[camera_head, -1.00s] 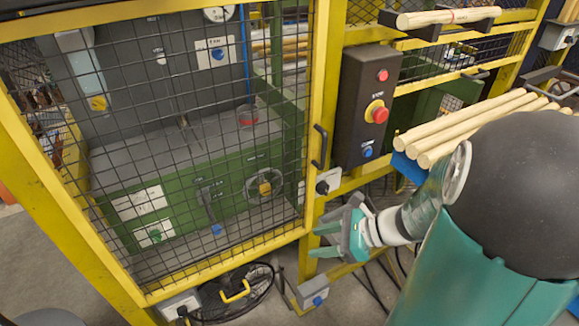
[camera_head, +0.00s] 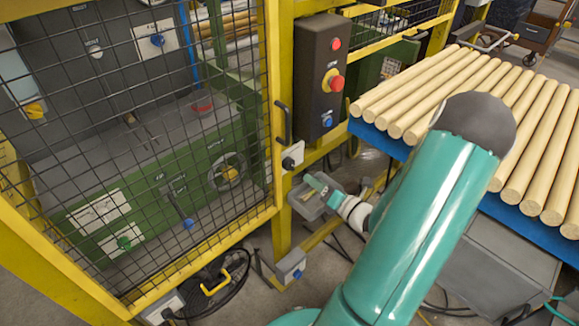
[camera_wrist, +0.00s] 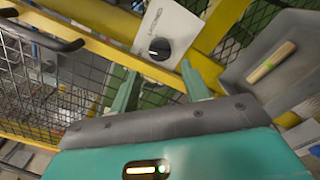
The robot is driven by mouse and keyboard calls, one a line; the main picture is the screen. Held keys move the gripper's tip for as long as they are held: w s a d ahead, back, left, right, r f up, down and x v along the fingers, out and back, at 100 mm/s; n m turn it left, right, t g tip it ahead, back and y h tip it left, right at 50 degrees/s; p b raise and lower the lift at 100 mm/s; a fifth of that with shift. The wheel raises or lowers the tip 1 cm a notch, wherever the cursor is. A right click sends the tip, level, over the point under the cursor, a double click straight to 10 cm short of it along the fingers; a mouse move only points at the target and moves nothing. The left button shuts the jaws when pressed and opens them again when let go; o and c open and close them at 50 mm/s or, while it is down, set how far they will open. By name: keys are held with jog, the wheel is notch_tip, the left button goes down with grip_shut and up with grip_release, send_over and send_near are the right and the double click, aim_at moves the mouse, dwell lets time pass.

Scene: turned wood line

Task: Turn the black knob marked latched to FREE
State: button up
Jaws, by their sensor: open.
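The black knob (camera_wrist: 159,48) sits on a white plate (camera_wrist: 170,28) on the yellow frame in the wrist view. It carries a small white mark; the lettering beside it is too small to read. In the head view the knob (camera_head: 289,162) is on the post just right of the cage door. My gripper (camera_wrist: 158,84) is open and empty, with its two teal fingers spread below the knob and apart from it in the wrist view. In the head view my gripper (camera_head: 320,185) is right of and slightly below the knob.
A grey bin (camera_wrist: 250,80) with a wooden piece (camera_wrist: 272,62) is close on the right. A black door handle (camera_head: 282,122) is above the knob. A dark control box (camera_head: 313,75) has a red stop button (camera_head: 333,80). Wooden rods (camera_head: 420,85) lie on a blue-edged table (camera_head: 375,135).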

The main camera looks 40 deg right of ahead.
aim_at(293, 166)
jog(key=w, duration=0.9)
jog(key=shift+w, duration=0.15)
jog(key=shift+a, duration=0.1)
jog(key=c, duration=0.7)
jog(key=shift+n, duration=0.3)
jog(key=shift+a+r+n, duration=0.1)
jog(key=shift+a+n, duration=0.05)
jog(key=shift+n, duration=2.45)
jog(key=o, duration=0.7)
